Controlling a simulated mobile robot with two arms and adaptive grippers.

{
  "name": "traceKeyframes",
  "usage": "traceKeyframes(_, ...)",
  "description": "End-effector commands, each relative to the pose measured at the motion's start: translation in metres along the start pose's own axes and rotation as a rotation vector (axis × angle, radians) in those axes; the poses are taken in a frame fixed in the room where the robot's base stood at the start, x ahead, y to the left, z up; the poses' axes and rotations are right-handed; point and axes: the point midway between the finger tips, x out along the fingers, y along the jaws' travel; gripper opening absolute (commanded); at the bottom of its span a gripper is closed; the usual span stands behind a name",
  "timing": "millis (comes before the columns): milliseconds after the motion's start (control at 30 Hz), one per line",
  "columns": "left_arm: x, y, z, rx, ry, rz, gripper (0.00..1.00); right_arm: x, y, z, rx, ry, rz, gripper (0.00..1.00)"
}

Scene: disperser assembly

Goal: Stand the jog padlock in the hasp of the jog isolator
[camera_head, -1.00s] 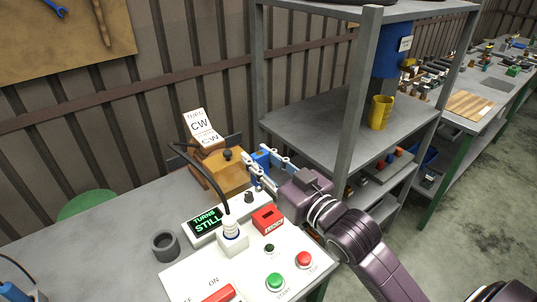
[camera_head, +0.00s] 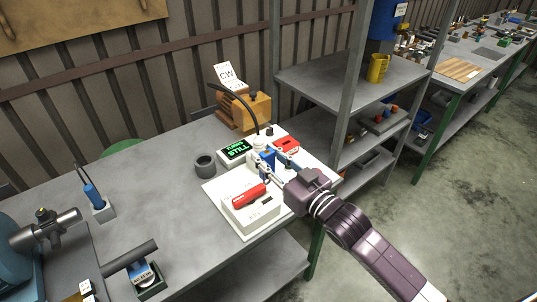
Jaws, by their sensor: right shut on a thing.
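My right gripper (camera_head: 275,166) is shut on a small blue block, which looks like the jog padlock (camera_head: 267,158). It holds the padlock over the back of the white panel, just behind a white box with a red handle (camera_head: 249,195). This box looks like the jog isolator (camera_head: 252,216). Its hasp is too small to make out, and I cannot tell whether the padlock touches anything. The padlock's shackle cannot be made out either. My left gripper is not in view.
A display reading STILL (camera_head: 237,150), a red block (camera_head: 286,145) and a grey ring (camera_head: 204,165) stand close by. A shelf post (camera_head: 352,90) rises at the right. The bench's left middle is mostly clear.

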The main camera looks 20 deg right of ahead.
Motion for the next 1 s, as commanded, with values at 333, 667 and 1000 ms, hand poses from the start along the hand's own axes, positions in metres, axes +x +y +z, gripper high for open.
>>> traceKeyframes(333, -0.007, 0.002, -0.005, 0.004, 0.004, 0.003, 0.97, 0.0, 0.0, -0.003, 0.0, 0.001, 0.0, 0.0)
traceKeyframes(667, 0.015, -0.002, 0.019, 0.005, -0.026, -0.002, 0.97, 0.0, 0.0, 0.029, 0.001, 0.001, 0.0, 0.0)
traceKeyframes(1000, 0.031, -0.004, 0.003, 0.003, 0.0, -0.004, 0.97, 0.0, 0.0, 0.056, 0.0, 0.002, 0.0, 0.0)
